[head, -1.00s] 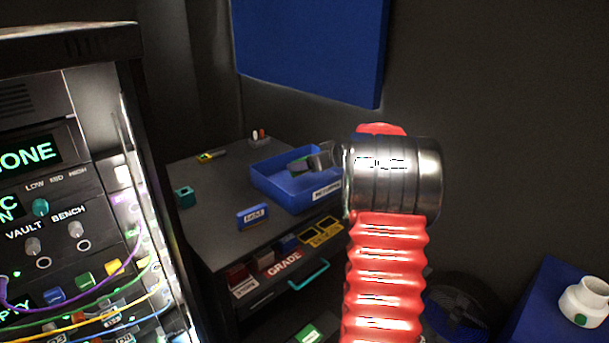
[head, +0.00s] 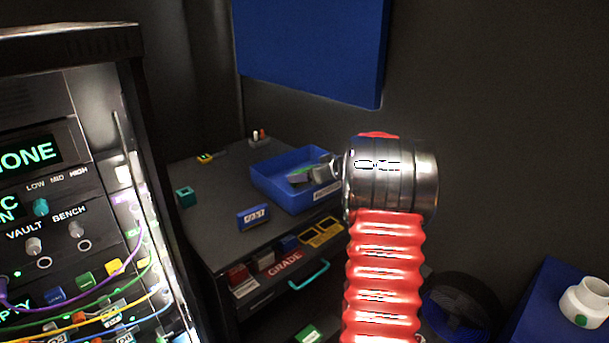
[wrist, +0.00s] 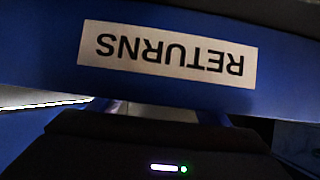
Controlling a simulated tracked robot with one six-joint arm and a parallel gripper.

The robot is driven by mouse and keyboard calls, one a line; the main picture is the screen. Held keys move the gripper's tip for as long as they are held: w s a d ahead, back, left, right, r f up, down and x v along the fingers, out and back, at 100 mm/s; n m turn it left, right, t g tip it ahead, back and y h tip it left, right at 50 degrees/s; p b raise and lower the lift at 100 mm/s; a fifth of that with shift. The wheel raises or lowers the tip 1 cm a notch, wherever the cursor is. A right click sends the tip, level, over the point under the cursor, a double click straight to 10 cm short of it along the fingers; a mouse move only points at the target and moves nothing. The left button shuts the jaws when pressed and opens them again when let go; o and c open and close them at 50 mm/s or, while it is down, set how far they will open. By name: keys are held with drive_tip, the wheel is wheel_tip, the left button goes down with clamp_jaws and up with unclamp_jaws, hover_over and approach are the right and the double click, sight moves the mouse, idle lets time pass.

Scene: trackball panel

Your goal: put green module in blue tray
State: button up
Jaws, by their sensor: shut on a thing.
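The blue tray (head: 262,182) sits on the dark cabinet top in the head view. Its white RETURNS label (wrist: 167,55) fills the upper part of the wrist view, upside down. My gripper (head: 302,177) is over the tray's right part, low, with its fingers within the tray's outline. It is shut on what seems to be the green module, of which only a small greenish edge shows beside the grey fingers. The rest of the module is hidden by the fingers. I cannot tell whether it touches the tray floor.
A teal cube (head: 185,197) and a blue labelled block (head: 253,217) lie on the cabinet top (head: 215,220) left and in front of the tray. A rack with cables (head: 70,200) stands at the left. A blue panel (head: 310,45) hangs behind.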

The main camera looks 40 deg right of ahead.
drive_tip(key=o, duration=1.1)
drive_tip(key=shift+c, duration=0.2)
drive_tip(key=shift+r, duration=0.1)
drive_tip(key=v, duration=1.2)
